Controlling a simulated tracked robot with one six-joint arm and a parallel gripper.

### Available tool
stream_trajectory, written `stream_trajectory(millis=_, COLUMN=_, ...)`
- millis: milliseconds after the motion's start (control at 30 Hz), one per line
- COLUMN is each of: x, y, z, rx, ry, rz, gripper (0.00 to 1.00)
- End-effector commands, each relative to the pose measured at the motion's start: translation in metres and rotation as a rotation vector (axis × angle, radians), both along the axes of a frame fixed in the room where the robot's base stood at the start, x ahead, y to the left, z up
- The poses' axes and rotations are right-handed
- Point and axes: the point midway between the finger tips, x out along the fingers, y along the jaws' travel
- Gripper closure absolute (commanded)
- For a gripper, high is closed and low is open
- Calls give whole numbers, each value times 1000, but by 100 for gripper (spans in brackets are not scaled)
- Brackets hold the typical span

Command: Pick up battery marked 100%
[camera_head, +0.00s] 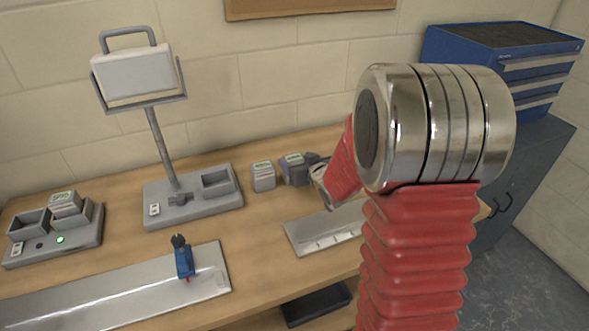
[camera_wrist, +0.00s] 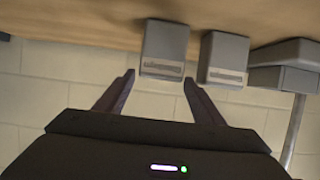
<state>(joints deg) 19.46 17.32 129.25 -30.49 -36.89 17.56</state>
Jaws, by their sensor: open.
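Two grey batteries stand side by side on the workbench: a left one (camera_head: 262,178) and a right one (camera_head: 292,170). A third battery (camera_head: 64,203) sits in a charger (camera_head: 58,250) at the far left. The tops have greenish displays, but their figures are too small to read. My gripper (camera_head: 316,166) is open, at the right battery in the head view. In the wrist view, my gripper (camera_wrist: 159,77) has its fingertips either side of the nearer battery (camera_wrist: 164,45), apparently not closed on it. The other battery (camera_wrist: 224,57) is outside the fingers.
A lamp (camera_head: 135,72) on a grey base (camera_head: 195,205) stands left of the batteries. Metal plates (camera_head: 120,300) lie along the bench front, with a blue clamp (camera_head: 184,262) on one. A blue toolbox (camera_head: 490,60) is at the right; the wall is close behind.

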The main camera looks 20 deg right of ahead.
Motion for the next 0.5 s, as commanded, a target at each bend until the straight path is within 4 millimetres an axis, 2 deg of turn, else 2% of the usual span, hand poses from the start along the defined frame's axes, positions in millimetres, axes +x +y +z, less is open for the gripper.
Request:
stream_trajectory(millis=233, x=25, y=0, z=-11, rx=1, ry=0, rz=1, gripper=38)
stream_trajectory(millis=500, x=31, y=0, z=-13, rx=1, ry=0, rz=0, gripper=38)
